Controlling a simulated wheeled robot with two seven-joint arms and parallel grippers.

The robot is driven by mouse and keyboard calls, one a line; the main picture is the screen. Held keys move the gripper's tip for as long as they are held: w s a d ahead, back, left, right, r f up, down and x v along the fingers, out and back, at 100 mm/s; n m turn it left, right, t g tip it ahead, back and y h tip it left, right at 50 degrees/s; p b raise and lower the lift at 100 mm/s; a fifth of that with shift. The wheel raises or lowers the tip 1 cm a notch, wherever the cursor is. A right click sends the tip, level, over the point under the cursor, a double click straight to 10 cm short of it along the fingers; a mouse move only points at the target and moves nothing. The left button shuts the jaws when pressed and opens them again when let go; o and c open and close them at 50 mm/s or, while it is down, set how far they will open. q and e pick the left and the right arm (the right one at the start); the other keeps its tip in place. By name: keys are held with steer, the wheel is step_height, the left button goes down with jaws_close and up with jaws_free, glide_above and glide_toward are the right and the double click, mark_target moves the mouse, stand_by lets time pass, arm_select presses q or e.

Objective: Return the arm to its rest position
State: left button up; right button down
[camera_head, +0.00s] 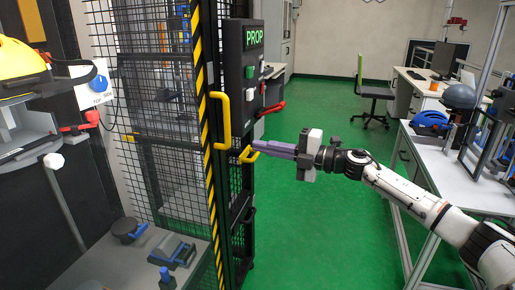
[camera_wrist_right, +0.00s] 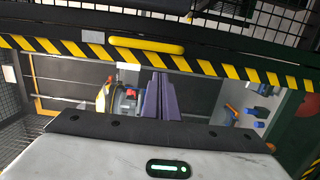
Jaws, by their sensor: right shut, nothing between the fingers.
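My right arm reaches in from the right in the head view. Its gripper (camera_head: 258,149) has purple-grey fingers pressed together with nothing between them. In the right wrist view the closed fingers (camera_wrist_right: 160,98) point toward the tower's striped frame. My left gripper does not show in either view.
The mesh cage door (camera_head: 150,110) has a striped edge and a tall yellow handle (camera_head: 222,120). A control panel (camera_head: 255,70) sits beside it. A white bench (camera_head: 450,170) with helmets stands at right.

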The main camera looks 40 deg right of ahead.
steer(key=shift+s, duration=0.15)
steer(key=s+a+f+m+h, duration=0.2)
steer(key=s+a+f+m, duration=0.15)
steer(key=f, duration=0.45)
steer(key=s+a+f+m+h, duration=0.1)
steer(key=s+a+f+m, duration=0.1)
steer(key=a+f+m, duration=0.45)
steer(key=s+a+f+m+h, duration=0.2)
steer(key=f, duration=0.8)
steer(key=s+a+f+m+g, duration=0.3)
steer(key=s+a+f+m, duration=0.2)
steer(key=s+a+f, duration=0.3)
steer(key=s+a+f+m+g+h, duration=0.1)
steer(key=s+a+f+m+g, duration=0.3)
steer(key=s, duration=1.1)
steer(key=a+f, duration=0.3)
steer(key=f, duration=0.1)
steer(key=shift+a+f+m, duration=0.2)
steer(key=shift+a+m, duration=0.15)
steer(key=shift+m, duration=0.05)
